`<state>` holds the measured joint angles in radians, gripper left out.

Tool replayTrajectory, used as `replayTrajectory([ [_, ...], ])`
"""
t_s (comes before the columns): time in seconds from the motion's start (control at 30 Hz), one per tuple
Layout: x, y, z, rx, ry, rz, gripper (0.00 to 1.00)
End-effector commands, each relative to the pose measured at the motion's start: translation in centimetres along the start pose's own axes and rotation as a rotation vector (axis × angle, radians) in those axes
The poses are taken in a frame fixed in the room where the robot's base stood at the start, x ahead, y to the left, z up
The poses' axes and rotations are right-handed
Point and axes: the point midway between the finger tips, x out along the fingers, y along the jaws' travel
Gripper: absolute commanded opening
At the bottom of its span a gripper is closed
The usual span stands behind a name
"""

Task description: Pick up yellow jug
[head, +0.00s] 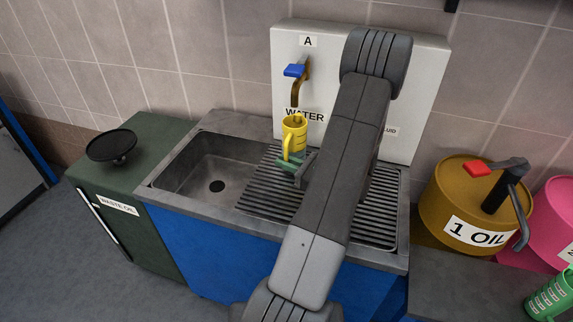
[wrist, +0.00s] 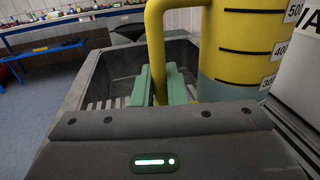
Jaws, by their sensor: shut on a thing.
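The yellow jug (head: 294,132) is upright near the tap at the back of the drainboard. In the wrist view, the jug (wrist: 240,45) fills the upper right, with black scale marks; its lower part looks grey-green. My gripper (head: 289,165) has green finger pads. In the wrist view, my gripper (wrist: 161,84) is shut on the jug's handle, one pad on each side. The jug's base is hidden, so I cannot tell whether it rests on the drainboard or hangs above it.
A blue-handled tap (head: 295,71) above a WATER label is behind the jug. The empty sink basin (head: 205,172) is left of the ribbed drainboard (head: 265,197). My arm hides part of the white panel (head: 425,75). A yellow oil drum (head: 450,195) and a green jug (head: 550,297) are at right.

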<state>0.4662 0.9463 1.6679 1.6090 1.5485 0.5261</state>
Motion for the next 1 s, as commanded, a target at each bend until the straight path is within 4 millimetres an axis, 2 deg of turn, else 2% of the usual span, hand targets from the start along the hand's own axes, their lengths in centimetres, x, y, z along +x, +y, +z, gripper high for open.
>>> replayTrajectory([
  [0.2, 0.0, 0.0, 2.3, -0.005, -0.001, 0.000, 0.00],
  [0.23, -0.5, 0.0, 2.3, -0.003, -0.001, -0.003, 0.00],
  [0.7, -12.5, -0.1, 2.1, -0.003, -0.001, -0.006, 0.00],
  [0.83, -15.1, -0.1, 2.2, -0.002, -0.001, -0.004, 0.00],
  [1.0, -17.1, 0.0, 2.2, -0.001, -0.001, -0.001, 0.00],
])
